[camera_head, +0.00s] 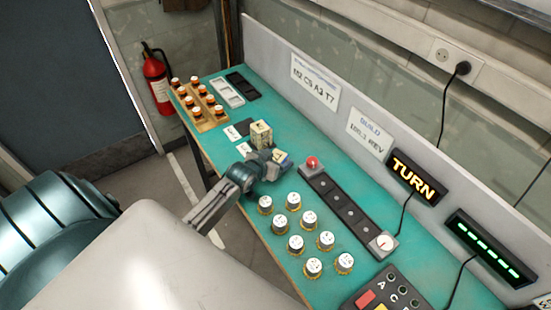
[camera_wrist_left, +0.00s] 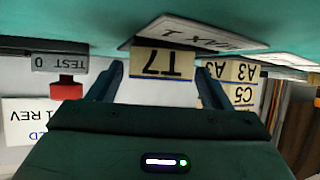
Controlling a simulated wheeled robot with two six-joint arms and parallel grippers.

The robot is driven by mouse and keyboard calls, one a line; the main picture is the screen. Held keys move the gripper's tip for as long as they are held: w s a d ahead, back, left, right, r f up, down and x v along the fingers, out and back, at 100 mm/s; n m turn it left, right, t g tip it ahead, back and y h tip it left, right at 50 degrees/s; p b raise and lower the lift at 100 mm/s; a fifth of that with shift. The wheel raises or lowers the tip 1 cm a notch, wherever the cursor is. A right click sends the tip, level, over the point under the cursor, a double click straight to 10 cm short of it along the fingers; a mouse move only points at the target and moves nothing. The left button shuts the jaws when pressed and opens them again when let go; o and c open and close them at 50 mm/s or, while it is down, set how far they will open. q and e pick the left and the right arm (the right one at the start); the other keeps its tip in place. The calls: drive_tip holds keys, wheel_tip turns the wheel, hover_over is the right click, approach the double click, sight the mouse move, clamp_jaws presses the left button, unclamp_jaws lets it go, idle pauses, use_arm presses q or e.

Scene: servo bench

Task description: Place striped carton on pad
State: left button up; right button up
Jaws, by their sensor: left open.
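A cream carton (camera_wrist_left: 162,62) marked T7, with a blue band along one edge, stands between the fingers of my left gripper (camera_wrist_left: 160,85) in the left wrist view. The fingers are apart, with a gap visible on each side of it. In the head view this carton (camera_head: 281,157) shows just beyond my left gripper (camera_head: 272,163), which partly hides it. More cream cartons (camera_head: 261,132) stand stacked behind; in the left wrist view the cartons (camera_wrist_left: 240,93) read A3 and C5. A dark square, perhaps the pad (camera_head: 243,128), lies left of the stack. My right gripper is not in view.
White cards (camera_head: 244,148) lie near the cartons. A strip with a red button (camera_head: 312,162) is right of the gripper. Several white-capped jars (camera_head: 295,244) stand in front. A wooden rack (camera_head: 204,112) of orange bottles stands at the far left. Green bench top (camera_head: 205,141) is clear between.

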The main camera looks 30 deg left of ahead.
use_arm(q)
drive_tip(key=shift+r, duration=0.2)
drive_tip(key=b+v, duration=0.2)
drive_tip(key=v, duration=0.9)
drive_tip(key=shift+s, duration=0.15)
drive_tip(key=shift+s+r, duration=0.2)
drive_tip(key=shift+s, duration=0.15)
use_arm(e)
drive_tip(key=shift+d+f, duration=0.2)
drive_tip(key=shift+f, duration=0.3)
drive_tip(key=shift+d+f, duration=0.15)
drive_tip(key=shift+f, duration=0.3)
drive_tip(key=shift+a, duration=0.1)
